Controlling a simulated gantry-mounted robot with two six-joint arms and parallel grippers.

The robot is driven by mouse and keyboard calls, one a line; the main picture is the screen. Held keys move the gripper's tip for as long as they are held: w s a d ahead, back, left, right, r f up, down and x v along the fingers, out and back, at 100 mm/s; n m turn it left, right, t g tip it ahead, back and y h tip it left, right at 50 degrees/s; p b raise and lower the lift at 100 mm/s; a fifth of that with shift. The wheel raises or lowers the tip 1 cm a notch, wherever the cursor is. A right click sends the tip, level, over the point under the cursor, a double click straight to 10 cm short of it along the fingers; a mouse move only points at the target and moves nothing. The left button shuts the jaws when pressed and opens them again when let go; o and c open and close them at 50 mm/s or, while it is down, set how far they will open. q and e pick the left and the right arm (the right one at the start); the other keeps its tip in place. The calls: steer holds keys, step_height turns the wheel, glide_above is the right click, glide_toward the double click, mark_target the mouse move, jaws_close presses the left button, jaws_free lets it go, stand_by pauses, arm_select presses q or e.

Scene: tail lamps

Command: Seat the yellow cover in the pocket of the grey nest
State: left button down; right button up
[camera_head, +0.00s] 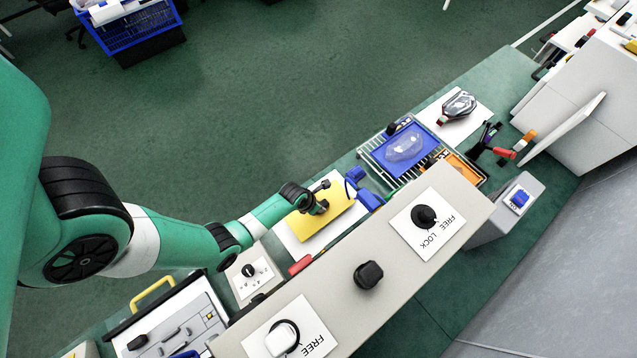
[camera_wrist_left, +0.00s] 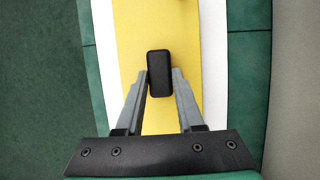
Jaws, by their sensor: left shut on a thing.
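The yellow cover (camera_head: 310,223) is a flat yellow plate lying over a white sheet on the green bench in the head view. It also fills the middle of the left wrist view (camera_wrist_left: 150,30). A black block-shaped knob (camera_wrist_left: 160,72) stands on it. My left gripper (camera_head: 321,203) is over the cover, with its two grey fingers (camera_wrist_left: 160,82) shut on the knob's sides. Whether the cover touches the sheet is not clear. I cannot pick out the grey nest or its pocket with certainty. My right gripper is not in view.
A long beige panel (camera_head: 330,290) with black knobs and "FREE" labels runs beside the cover. A blue tray (camera_head: 385,158) in a wire rack stands beyond it, near blue blocks (camera_head: 369,197). A grey box (camera_head: 512,215) with a blue top part stands at right.

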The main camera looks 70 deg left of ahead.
arm_select(q)
steer(key=c, duration=0.5)
jaws_free()
steer(key=shift+f, duration=0.1)
steer(key=p+v, duration=0.3)
steer(key=v, duration=0.1)
steer(key=p+v, duration=0.3)
steer(key=v, duration=0.1)
steer(key=s+p+v, duration=0.1)
steer(key=p+v, duration=0.2)
steer(key=shift+s+d+p, duration=0.1)
steer(key=shift+d+p, duration=0.1)
steer(key=shift+p, duration=0.2)
